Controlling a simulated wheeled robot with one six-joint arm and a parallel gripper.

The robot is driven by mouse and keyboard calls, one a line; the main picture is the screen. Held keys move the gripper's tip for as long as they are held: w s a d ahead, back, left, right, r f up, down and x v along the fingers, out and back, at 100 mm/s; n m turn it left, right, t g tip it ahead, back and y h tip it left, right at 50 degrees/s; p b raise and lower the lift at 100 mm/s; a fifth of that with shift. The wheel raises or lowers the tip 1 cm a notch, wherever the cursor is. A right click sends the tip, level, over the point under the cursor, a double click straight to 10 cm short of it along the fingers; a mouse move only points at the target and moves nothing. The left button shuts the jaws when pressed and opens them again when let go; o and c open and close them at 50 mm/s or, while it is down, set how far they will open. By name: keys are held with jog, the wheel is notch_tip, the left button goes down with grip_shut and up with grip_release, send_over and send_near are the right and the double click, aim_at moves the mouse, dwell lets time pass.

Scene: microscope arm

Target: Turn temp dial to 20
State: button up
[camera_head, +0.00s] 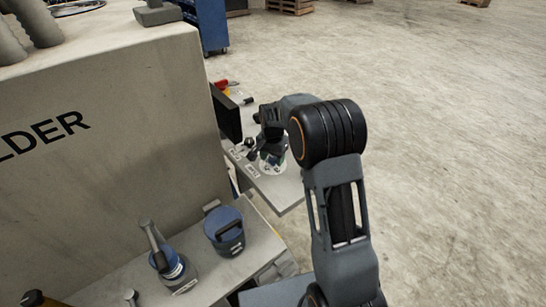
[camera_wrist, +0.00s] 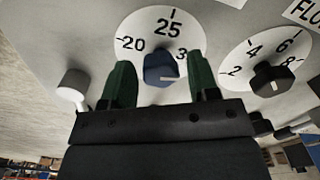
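A blue dial knob (camera_wrist: 160,68) sits on a round white scale (camera_wrist: 143,24) marked 20, 25 and a number starting with 3 that the finger partly covers. The knob's white pointer line points right, below that number and away from the 20. The dial's name label is not visible in the wrist view. My gripper (camera_wrist: 162,80) is open, with one green finger to the left of the knob and one to the right, gaps showing on both sides.
A second dial with a black knob (camera_wrist: 272,79), marked 2 to 8, lies close to the right finger.

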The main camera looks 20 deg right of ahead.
jog(key=c, duration=0.8)
jog(key=shift+o, duration=0.2)
